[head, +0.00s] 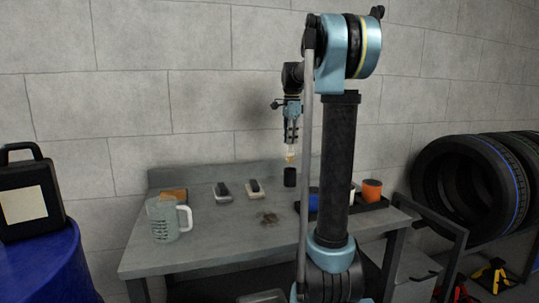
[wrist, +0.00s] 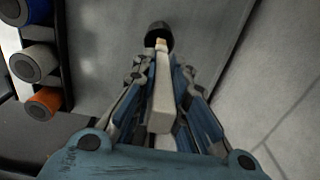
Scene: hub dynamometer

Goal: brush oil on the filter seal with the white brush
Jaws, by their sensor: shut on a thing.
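My gripper (head: 291,138) is shut on the white brush (wrist: 160,98) and holds it tip-down above the back of the bench. The brush's tan tip (head: 291,157) points at a small black cylinder (head: 290,177) standing on the bench. In the wrist view the tip overlaps the black cylinder (wrist: 159,32); in the head view it appears just above it, and I cannot tell if they touch. Blue (wrist: 27,10), white (wrist: 37,62) and orange (wrist: 43,104) cylinders stand in a dark tray at the right. I cannot tell which is the filter; no seal is clearly visible.
A clear jug (head: 161,226) stands at the bench's front left. Two small dark-topped items (head: 222,192) (head: 254,189) and a brown block (head: 173,194) lie behind it. A dark stain (head: 268,218) marks the bench (head: 215,235). Tyres (head: 468,186) stand at right.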

